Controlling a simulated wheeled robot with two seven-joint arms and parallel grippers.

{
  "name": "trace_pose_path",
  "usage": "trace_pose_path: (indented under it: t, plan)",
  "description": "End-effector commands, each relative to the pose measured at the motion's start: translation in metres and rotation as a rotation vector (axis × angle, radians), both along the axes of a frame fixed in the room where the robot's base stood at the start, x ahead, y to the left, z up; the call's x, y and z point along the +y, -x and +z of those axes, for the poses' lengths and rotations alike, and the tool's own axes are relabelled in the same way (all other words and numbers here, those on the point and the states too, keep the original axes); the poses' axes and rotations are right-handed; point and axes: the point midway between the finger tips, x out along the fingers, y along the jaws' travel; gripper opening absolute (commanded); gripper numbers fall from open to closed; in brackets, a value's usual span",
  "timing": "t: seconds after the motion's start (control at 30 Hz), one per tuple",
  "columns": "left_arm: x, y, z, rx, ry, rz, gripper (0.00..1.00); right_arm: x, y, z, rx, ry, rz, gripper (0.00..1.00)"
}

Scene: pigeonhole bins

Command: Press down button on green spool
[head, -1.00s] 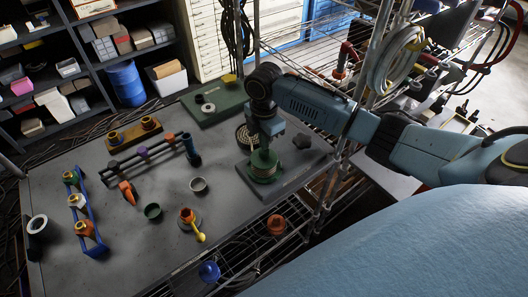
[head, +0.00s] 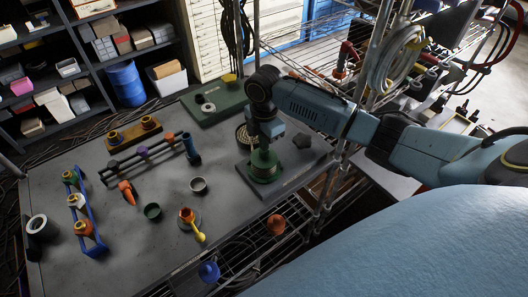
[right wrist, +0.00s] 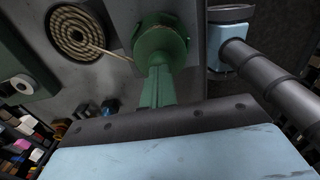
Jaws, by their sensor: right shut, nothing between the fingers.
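The green spool (head: 264,167) stands upright on a dark grey board near the right edge of the table. It also shows as a green round form at the top of the right wrist view (right wrist: 160,42). My right gripper (head: 264,149) points down over the middle of the spool, with its fingers shut and nothing between them. In the right wrist view its fingertips (right wrist: 158,62) meet the top of the spool or are very close to it; I cannot tell contact for certain. The button is hidden by the gripper. My left gripper is not in view.
A coil of rope (right wrist: 78,30) lies beside the spool. A green board with rings (head: 213,103) is behind it. A wire rack (head: 325,195) borders the table's right side.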

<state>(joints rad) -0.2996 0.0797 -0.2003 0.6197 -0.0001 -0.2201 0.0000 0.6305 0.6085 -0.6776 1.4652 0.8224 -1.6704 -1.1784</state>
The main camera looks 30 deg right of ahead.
Motion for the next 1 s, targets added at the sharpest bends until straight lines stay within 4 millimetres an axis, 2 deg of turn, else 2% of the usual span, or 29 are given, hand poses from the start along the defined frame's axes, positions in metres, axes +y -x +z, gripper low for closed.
trace_pose_path:
  t: [0.67,0.77,1.0]
  plan:
    - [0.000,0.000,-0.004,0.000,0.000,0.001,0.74,0.000,0.000,-0.013,0.001,0.000,0.000,0.00]
    - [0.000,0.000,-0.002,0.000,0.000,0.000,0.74,0.000,0.000,-0.008,0.000,0.000,0.000,0.00]
    - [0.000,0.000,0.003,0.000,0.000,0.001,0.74,0.000,0.000,0.020,-0.002,0.000,0.001,0.00]
